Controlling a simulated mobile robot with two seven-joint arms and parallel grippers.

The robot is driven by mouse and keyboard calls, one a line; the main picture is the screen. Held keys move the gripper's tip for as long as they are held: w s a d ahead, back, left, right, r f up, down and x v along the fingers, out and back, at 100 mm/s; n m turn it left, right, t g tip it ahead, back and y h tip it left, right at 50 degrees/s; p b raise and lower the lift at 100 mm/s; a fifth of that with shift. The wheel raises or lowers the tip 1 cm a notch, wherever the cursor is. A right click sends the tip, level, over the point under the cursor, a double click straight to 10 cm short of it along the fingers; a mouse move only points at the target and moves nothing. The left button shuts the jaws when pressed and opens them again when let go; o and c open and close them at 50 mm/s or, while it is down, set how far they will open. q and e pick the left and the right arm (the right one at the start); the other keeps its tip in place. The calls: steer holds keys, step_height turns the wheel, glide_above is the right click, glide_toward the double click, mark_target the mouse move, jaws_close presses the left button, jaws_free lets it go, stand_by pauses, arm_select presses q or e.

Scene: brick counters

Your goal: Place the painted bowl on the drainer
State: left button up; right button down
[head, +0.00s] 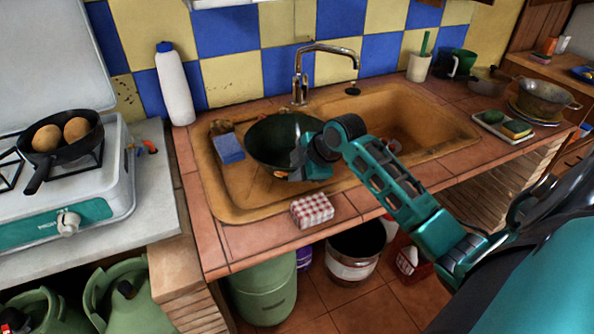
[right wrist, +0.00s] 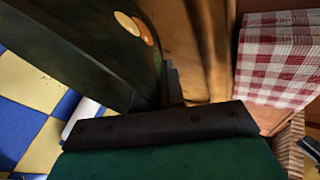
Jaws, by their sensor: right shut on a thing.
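The painted bowl (head: 272,138) is dark green and tilted over the left part of the tan sink. My right gripper (head: 302,163) is shut on its near right rim. In the right wrist view the bowl (right wrist: 85,45) fills the upper left, with orange and cream paint on it, beside the dark finger. The shallower left part of the sink, which looks like the drainer (head: 240,198), lies under the bowl. I cannot tell whether the bowl touches it. My left gripper is not in view.
A blue sponge (head: 229,148) lies left of the bowl. A red-checked cloth (head: 312,210) lies at the front edge; it also shows in the right wrist view (right wrist: 277,60). The faucet (head: 300,80) stands behind.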

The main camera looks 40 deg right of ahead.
steer(key=c, duration=1.7)
jaws_free()
steer(key=o, duration=0.5)
steer(key=shift+c, duration=0.2)
steer(key=shift+s+r, duration=0.1)
steer(key=shift+r, duration=0.1)
steer(key=v, duration=1.1)
steer(key=shift+s+r, duration=0.25)
